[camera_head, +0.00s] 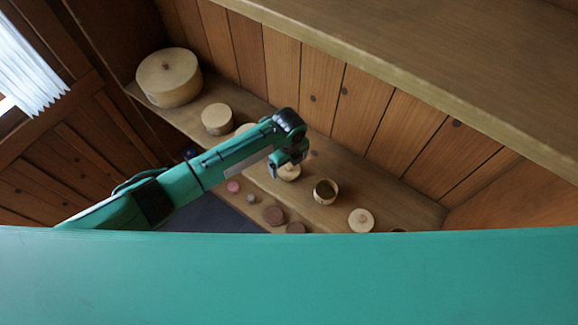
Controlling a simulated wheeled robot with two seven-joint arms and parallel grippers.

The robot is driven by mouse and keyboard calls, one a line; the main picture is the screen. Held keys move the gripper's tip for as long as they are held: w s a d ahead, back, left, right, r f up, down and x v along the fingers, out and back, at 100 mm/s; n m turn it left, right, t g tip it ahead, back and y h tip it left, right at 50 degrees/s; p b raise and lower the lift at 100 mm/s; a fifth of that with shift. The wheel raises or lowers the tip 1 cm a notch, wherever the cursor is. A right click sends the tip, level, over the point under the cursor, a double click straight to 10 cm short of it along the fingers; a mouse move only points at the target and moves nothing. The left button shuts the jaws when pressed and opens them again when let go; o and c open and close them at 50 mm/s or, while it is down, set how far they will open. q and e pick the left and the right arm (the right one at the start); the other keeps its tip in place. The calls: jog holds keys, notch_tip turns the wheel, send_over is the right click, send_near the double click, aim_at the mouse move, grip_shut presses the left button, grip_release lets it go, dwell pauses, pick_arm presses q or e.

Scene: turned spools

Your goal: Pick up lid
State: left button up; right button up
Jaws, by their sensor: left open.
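A round pale wooden lid with a small knob (361,220) lies on the wooden shelf, right of an open round wooden pot (325,191). Another round pale wooden piece (290,174) is partly hidden under my left gripper (287,166); I cannot tell whether it is a lid or a lidded pot. My left gripper is open, pointing down at this piece, left of the open pot. I cannot tell whether the fingers touch it. My right gripper is out of view.
A large round wooden box (168,78) and a smaller one (217,119) stand at the left of the shelf (405,205). Another piece is partly behind my left arm. Small pink, grey and brown pieces (273,215) lie near the front. An upper shelf (440,70) overhangs at right.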

pick_arm(q)
jog(key=shift+f, duration=0.95)
jog(key=c, duration=1.1)
jog(key=shift+o, duration=0.2)
jog(key=shift+r, duration=0.15)
